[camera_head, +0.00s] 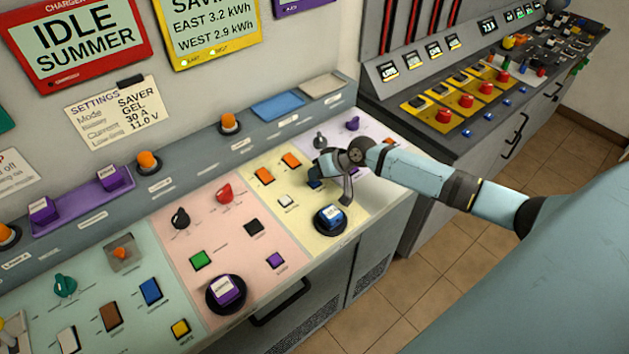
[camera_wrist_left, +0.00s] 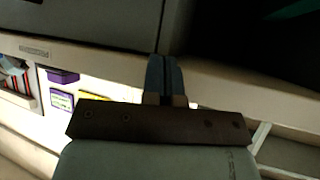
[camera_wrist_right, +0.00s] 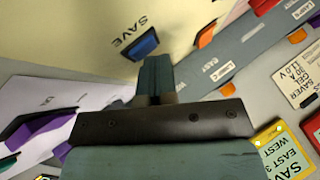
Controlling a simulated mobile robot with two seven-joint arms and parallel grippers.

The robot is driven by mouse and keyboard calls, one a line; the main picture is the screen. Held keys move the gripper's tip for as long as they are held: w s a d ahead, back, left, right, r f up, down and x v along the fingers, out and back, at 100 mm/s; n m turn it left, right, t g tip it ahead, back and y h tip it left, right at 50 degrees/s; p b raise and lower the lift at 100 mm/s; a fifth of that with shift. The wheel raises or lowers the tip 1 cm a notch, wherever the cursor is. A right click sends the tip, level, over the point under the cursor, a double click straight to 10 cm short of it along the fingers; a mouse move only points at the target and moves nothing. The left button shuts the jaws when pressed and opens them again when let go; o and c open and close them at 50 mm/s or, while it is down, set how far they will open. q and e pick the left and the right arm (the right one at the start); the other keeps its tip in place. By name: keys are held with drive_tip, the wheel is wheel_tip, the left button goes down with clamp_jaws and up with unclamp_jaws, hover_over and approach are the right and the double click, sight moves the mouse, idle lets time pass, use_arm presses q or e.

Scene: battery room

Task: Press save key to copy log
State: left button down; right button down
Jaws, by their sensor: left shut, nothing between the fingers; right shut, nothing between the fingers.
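The save key is a blue rocker-like key (camera_wrist_right: 140,43) with the word SAVE printed beside it on the pale yellow panel (camera_wrist_right: 85,30) in the right wrist view. My right gripper (camera_wrist_right: 154,60) is shut and empty, its fingertips right beside the key in that view; I cannot tell whether they touch it. In the head view my right gripper (camera_head: 322,172) is low over the yellow panel section, and it largely hides the key there. My left gripper (camera_wrist_left: 164,62) shows only in the left wrist view, shut and empty, in front of a grey cabinet front.
Orange keys (camera_head: 290,160), a white key (camera_head: 286,201) and a large round blue-topped button (camera_head: 330,217) lie close to my right gripper. A grey knob (camera_head: 320,140) and a purple knob (camera_head: 352,124) stand behind. The pink panel (camera_head: 190,232) lies left.

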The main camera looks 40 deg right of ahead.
drive_tip(key=shift+r+p, duration=0.7)
drive_tip(key=shift+r, duration=0.1)
wheel_tip(320, 180, up, 5)
drive_tip(key=p, duration=0.4)
idle(0.6)
